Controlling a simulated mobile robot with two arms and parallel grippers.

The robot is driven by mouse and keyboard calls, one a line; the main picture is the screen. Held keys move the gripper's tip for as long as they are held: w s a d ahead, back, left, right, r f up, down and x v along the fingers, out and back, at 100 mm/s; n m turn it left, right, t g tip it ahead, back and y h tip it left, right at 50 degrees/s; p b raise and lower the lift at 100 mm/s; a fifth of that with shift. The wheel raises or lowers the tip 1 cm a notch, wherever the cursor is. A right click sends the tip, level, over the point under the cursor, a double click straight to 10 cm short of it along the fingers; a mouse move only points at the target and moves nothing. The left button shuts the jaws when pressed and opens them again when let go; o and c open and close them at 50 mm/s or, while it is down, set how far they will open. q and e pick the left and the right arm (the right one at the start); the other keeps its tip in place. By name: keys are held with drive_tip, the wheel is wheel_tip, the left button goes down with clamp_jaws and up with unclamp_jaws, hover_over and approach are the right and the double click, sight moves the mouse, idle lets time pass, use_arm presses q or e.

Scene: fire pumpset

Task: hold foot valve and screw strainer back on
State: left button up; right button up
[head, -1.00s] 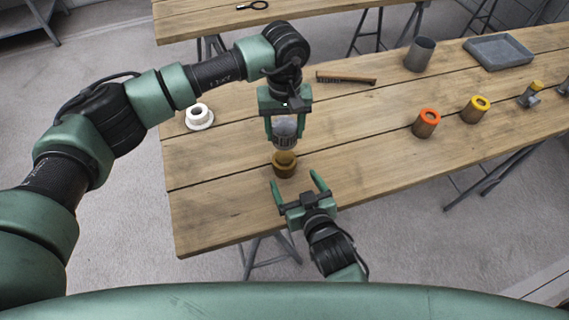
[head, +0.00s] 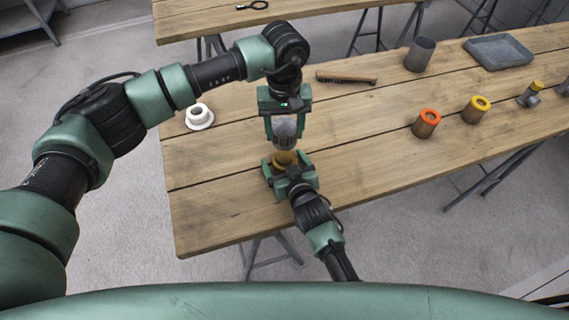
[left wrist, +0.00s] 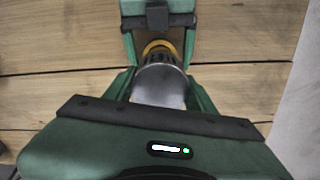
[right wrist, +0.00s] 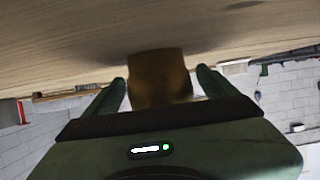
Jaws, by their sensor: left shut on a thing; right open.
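A white flanged part (head: 199,116) lies at the table's left. A brush (head: 346,78), a grey cup (head: 420,54) and a grey tray (head: 498,52) are toward the back. Orange-topped (head: 426,123) and yellow-topped (head: 475,109) cylinders stand at the right. The wooden table's (head: 225,210) front left is clear.

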drive_tip(key=shift+w+a+f, duration=0.2)
drive_tip(key=shift+w, duration=0.35)
clamp_jaws()
use_arm(q)
hover_over(285, 155)
drive_tip(key=shift+f, duration=2.5)
drive_tip(key=shift+f, duration=0.15)
drive_tip(key=shift+f, duration=0.75)
drive_tip(key=shift+f, duration=0.55)
